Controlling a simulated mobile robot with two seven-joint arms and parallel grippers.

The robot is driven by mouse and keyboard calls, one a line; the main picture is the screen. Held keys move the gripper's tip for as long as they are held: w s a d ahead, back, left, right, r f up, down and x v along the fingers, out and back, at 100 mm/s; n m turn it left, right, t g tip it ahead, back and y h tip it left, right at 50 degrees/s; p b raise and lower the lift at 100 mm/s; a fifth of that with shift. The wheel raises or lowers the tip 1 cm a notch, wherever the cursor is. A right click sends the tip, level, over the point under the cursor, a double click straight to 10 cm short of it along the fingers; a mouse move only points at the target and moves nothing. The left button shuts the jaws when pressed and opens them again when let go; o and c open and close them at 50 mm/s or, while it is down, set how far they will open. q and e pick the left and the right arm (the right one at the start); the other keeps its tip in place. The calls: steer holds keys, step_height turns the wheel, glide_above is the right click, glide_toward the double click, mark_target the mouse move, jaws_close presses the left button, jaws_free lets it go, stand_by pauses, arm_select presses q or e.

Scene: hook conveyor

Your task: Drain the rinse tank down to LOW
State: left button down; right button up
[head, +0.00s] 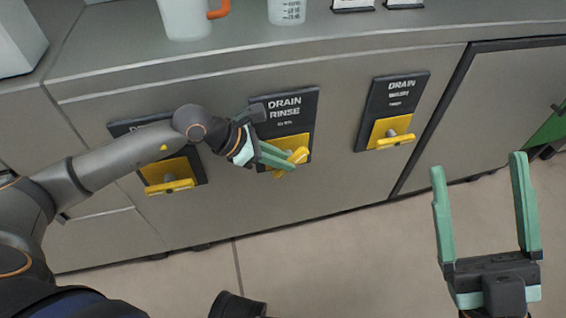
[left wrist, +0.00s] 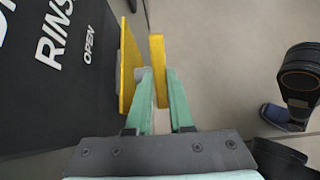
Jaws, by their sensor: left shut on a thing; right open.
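The drain rinse panel (head: 288,108) is a black plate on the cabinet front, with a yellow plate and a yellow valve handle (head: 299,156) below its lettering. My left gripper (head: 282,158) is at this handle and shut on it. In the left wrist view the green fingers (left wrist: 160,85) close around the yellow handle (left wrist: 158,58), which stands out from the yellow plate (left wrist: 129,65). In the head view the handle looks tilted, and the fingers cover part of it. My right gripper (head: 483,170) is open and empty over the floor at the right. The rinse tank and its level are not visible.
The drain wash panel (head: 400,92) has a yellow handle (head: 396,141) to the right. Another panel with a yellow handle (head: 170,186) is at the left, partly behind my left arm. A pitcher (head: 184,18) and a measuring cup (head: 287,10) stand on the counter (head: 340,32).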

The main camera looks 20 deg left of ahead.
stand_by(0.4)
arm_select(q)
steer(key=c, duration=0.8)
jaws_free()
steer(key=p+v, duration=0.4)
steer(key=v, duration=0.8)
steer(key=shift+s+a, duration=0.15)
steer(key=shift+a, duration=0.05)
